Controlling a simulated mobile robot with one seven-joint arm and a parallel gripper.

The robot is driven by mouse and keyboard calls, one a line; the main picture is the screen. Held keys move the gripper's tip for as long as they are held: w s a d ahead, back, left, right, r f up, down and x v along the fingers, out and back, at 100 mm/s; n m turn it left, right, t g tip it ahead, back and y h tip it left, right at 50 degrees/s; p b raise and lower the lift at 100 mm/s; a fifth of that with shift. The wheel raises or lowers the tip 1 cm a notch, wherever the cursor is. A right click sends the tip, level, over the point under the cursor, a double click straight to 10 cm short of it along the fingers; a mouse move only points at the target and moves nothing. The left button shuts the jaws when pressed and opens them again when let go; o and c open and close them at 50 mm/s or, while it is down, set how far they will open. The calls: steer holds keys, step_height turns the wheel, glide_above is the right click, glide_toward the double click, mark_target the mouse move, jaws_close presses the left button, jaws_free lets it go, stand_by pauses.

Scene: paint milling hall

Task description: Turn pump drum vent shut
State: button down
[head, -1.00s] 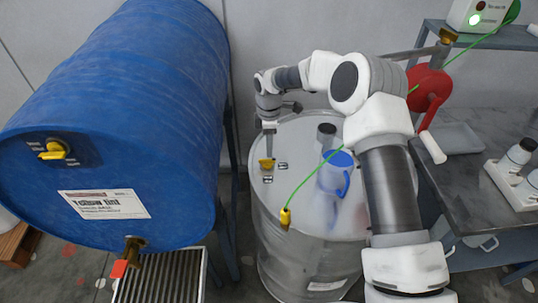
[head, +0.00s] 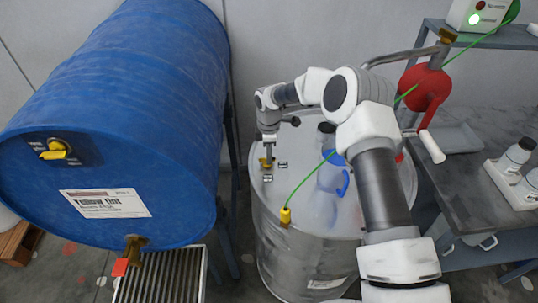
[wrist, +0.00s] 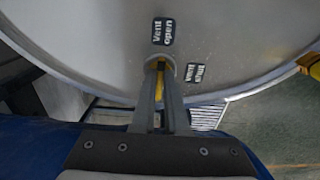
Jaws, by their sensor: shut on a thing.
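The pump drum (head: 300,225) is the silver upright drum in the middle of the head view. Its small yellow vent handle (head: 265,162) is on the left of the lid. My gripper (head: 268,157) points down at the vent from above. In the wrist view my gripper (wrist: 160,75) has its fingers shut on the yellow vent handle (wrist: 160,88), which shows as a narrow strip between them. A "Vent open" label (wrist: 163,31) lies just beyond the fingertips. A second label (wrist: 195,73) is to their right, its text hard to read. The fingers hide part of the handle.
A big blue drum (head: 110,120) lies close on the left. A red crank (head: 425,90) and bench (head: 470,180) are right.

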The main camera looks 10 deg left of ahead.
steer(key=shift+b, duration=0.35)
steer(key=m+b, duration=0.2)
steer(key=m, duration=0.1)
steer(key=shift+f, duration=0.15)
steer(key=m+b, duration=0.3)
steer(key=m, duration=0.2)
steer(key=shift+s+m+b, duration=0.2)
steer(key=shift+m+b, duration=0.1)
steer(key=shift+b, duration=0.05)
steer(key=m+b, duration=0.1)
steer(key=m, duration=0.3)
steer(key=shift+s+a+b, duration=0.1)
steer(key=shift+b, duration=0.2)
steer(key=m, duration=0.5)
steer(key=shift+a+r+b, duration=0.1)
steer(key=shift+r+b, duration=0.1)
steer(key=shift+b, duration=0.2)
steer(key=shift+m, duration=0.3)
steer(key=c, duration=0.9)
jaws_free()
steer(key=shift+c, duration=0.2)
